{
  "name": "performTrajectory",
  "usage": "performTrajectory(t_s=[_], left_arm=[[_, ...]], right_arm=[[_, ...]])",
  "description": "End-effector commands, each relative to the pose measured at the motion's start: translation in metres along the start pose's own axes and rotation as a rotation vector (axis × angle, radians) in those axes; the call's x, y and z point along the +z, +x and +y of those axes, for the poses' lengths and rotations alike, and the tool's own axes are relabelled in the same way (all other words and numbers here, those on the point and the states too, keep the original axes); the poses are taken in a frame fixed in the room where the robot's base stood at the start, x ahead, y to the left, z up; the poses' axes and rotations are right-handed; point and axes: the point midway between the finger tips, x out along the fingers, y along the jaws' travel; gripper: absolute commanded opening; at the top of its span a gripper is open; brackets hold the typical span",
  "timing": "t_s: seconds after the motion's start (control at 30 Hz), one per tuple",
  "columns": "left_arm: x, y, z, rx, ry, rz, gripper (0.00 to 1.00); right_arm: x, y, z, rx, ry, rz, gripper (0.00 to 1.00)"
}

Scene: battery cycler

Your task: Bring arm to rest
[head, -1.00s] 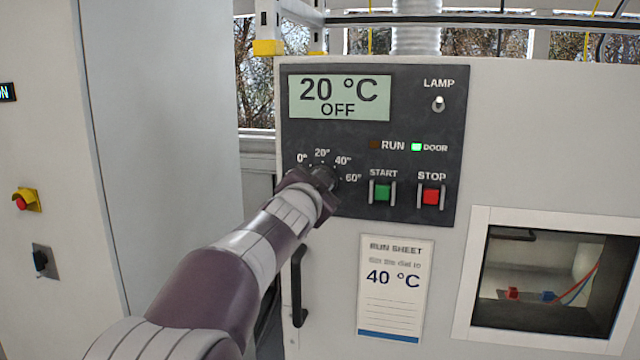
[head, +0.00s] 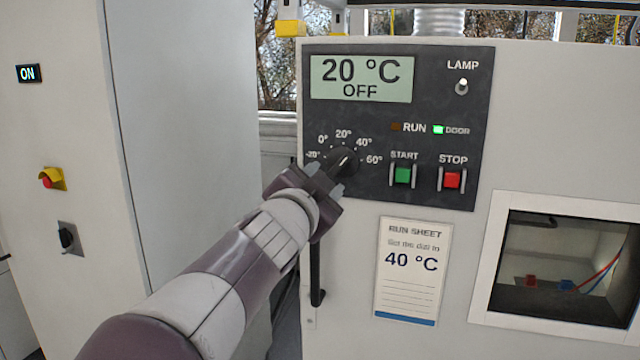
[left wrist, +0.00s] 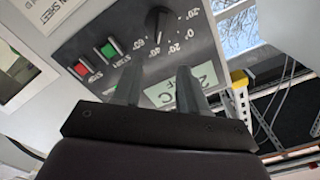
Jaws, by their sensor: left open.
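My left gripper (head: 325,181) is open and empty. Its two fingers stand apart, just below and in front of the black dial (head: 343,161). The dial's light pointer mark leans up and right, roughly toward the 40° label. In the left wrist view my gripper's fingers (left wrist: 157,78) are spread, and the dial (left wrist: 157,22) shows beyond them with a visible gap. The display (head: 362,78) reads 20 °C OFF. My right gripper is in neither view.
The panel carries a green START button (head: 403,175), a red STOP button (head: 452,179) and a lamp switch (head: 461,87). A run sheet (head: 412,270) reading 40 °C hangs below. A black door handle (head: 317,270) stands close to my left forearm. A tall cabinet (head: 180,130) stands left.

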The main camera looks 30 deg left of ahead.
Motion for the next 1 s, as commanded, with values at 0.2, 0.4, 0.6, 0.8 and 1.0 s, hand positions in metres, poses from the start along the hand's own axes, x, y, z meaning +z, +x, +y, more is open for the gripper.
performTrajectory(t_s=[0.2, 0.4, 0.6, 0.8, 1.0], left_arm=[[0.001, -0.009, 0.001, 0.000, 0.000, -0.001, 0.43], [0.001, -0.009, 0.001, 0.000, 0.000, 0.000, 0.43], [0.001, -0.009, 0.001, 0.000, 0.001, -0.001, 0.43], [0.075, -0.012, 0.030, 0.034, -0.149, -0.266, 0.43], [0.204, -0.058, 0.184, 0.315, -0.396, -0.787, 0.43]], right_arm=[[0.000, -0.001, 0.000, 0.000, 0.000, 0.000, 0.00], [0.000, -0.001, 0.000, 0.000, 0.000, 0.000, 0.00], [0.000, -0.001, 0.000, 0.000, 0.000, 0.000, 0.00], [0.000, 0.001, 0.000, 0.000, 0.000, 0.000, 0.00], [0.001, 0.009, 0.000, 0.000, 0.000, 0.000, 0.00]])
